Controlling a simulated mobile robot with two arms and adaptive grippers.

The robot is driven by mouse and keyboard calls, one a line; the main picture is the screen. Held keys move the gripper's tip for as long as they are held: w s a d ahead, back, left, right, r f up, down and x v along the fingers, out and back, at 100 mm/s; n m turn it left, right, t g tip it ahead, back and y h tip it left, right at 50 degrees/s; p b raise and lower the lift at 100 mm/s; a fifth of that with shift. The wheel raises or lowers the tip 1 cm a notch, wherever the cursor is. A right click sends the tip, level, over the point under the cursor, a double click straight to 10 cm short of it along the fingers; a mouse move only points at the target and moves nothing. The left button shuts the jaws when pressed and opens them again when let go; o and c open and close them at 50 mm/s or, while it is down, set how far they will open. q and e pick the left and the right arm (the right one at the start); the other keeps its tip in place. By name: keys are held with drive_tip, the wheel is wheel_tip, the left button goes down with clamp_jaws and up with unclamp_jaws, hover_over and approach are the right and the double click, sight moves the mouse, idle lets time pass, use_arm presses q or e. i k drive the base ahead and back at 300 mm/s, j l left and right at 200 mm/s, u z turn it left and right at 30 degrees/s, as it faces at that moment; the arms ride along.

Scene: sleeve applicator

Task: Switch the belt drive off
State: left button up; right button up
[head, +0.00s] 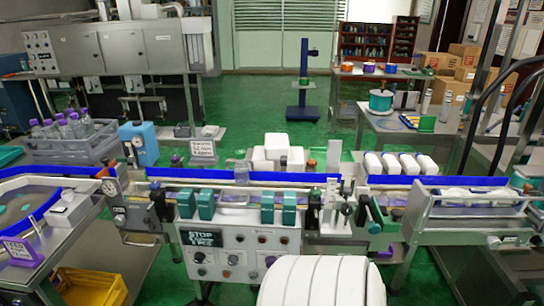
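The belt line runs across the middle of the head view, with blue side rails (215,174). Under its middle section is a pale control panel (222,240) facing me. The panel carries a dark display (201,238) with light lettering that seems to begin with "STOP". Below the display are small round knobs or buttons, one at the left (198,257), one in the middle (232,260) and one at the right (270,261). Their labels and positions are too small to read. The panel's lower right part is hidden. Neither of my grippers is in view.
Teal blocks (205,204) hang on the belt's front side above the panel. A metal unit with dark knobs (345,210) stands right of it. A yellow crate (88,288) is at the lower left. A grey crate of purple-capped bottles (70,150) stands behind. Green floor (265,115) is open beyond.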

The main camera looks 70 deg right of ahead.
sight(270, 261)
drive_tip(key=z, duration=2)
